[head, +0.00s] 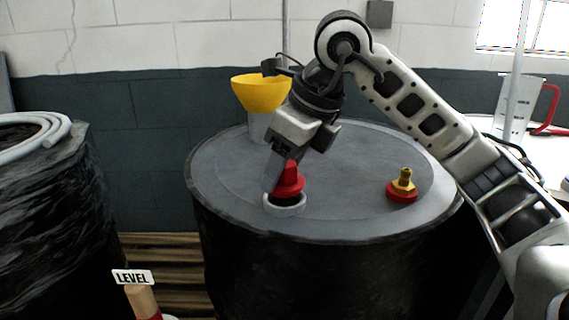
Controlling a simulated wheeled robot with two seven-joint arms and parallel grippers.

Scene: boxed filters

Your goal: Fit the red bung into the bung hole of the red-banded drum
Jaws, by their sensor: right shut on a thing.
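The red bung (288,185) is in the jaws of my right gripper (279,172) in the head view. It sits at the grey ring of the bung hole (284,209), near the front edge of the drum's lid. A dark part shows between the bung's red flange and the ring. I cannot tell whether the bung is in the hole or just above it. The drum (225,170) has a grey top and black sides; no red band shows on the visible part. My left gripper is not in view.
A red and brass fitting (402,187) stands on the lid's right side. A yellow funnel (260,92) stands at the lid's back left. A wrapped drum with a coiled hose (40,128) is at left. A LEVEL tag (133,277) shows at the front. A clear jug (518,105) stands at right.

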